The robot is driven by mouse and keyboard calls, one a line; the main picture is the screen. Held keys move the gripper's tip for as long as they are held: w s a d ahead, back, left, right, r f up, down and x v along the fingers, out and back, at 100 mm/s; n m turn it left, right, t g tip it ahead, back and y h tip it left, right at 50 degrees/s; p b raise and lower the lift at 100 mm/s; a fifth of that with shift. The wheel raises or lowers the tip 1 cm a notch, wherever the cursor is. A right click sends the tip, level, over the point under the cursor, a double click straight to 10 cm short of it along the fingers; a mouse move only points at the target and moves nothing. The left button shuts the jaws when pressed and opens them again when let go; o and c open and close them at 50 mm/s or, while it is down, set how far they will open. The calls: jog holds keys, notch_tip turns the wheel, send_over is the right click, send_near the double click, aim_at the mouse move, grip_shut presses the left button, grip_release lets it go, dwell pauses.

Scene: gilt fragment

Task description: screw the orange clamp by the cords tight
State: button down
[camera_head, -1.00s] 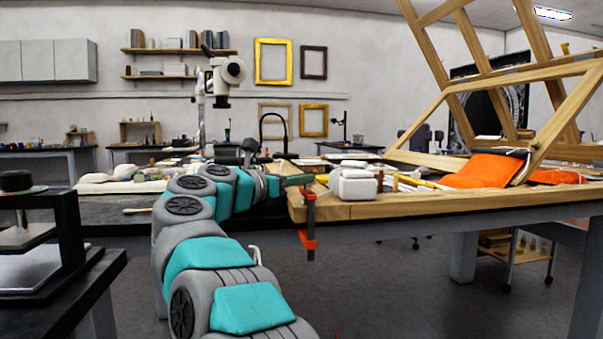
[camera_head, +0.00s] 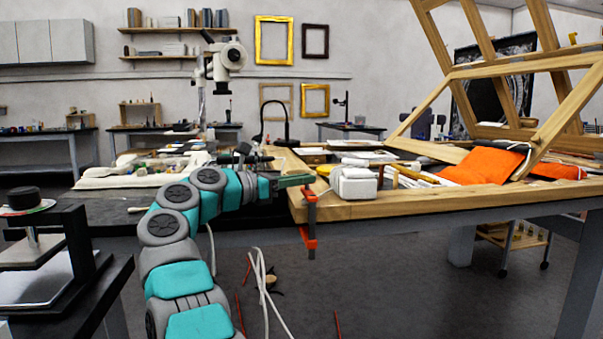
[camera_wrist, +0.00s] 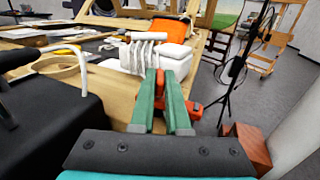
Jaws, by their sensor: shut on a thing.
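The orange clamp (camera_head: 310,242) hangs upright at the left front corner of the wooden table, its dark bar reaching below the top. Part of its orange body shows right of my fingers in the wrist view (camera_wrist: 195,108). My gripper (camera_head: 308,180) is at the clamp's upper end. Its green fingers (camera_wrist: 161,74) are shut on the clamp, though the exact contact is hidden. A coil of white cords (camera_wrist: 147,54) lies just beyond the fingertips, beside a white box (camera_wrist: 172,32).
The wooden tabletop (camera_head: 420,205) holds white boxes (camera_head: 356,184) and an orange cushion (camera_head: 483,166) under a wooden frame. White cords (camera_head: 262,285) hang toward the floor near my arm. A dark press-like stand (camera_head: 75,240) is at the left.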

jog(key=shift+m+g+h+p, duration=0.3)
jog(key=shift+g+p, duration=0.1)
jog(key=shift+p, duration=0.1)
dwell(0.4)
jog(key=c, duration=0.9)
grip_release()
jog(key=shift+r, duration=0.1)
jog(key=shift+w+r+p, duration=0.1)
jog(key=shift+r+p, duration=1.25)
jog(key=shift+r, duration=0.5)
jog(key=shift+s+f+b, duration=0.4)
jog(key=shift+b, duration=0.5)
jog(key=shift+s+d+b, duration=0.25)
jog(key=shift+s+b, duration=0.4)
jog(key=shift+b, duration=0.35)
jog(key=s+d+r+b, duration=0.2)
jog(key=s+d+b, duration=0.2)
jog(key=s, duration=0.9)
jog(key=shift+s+d+b, duration=0.15)
jog(key=shift+b, duration=1.6)
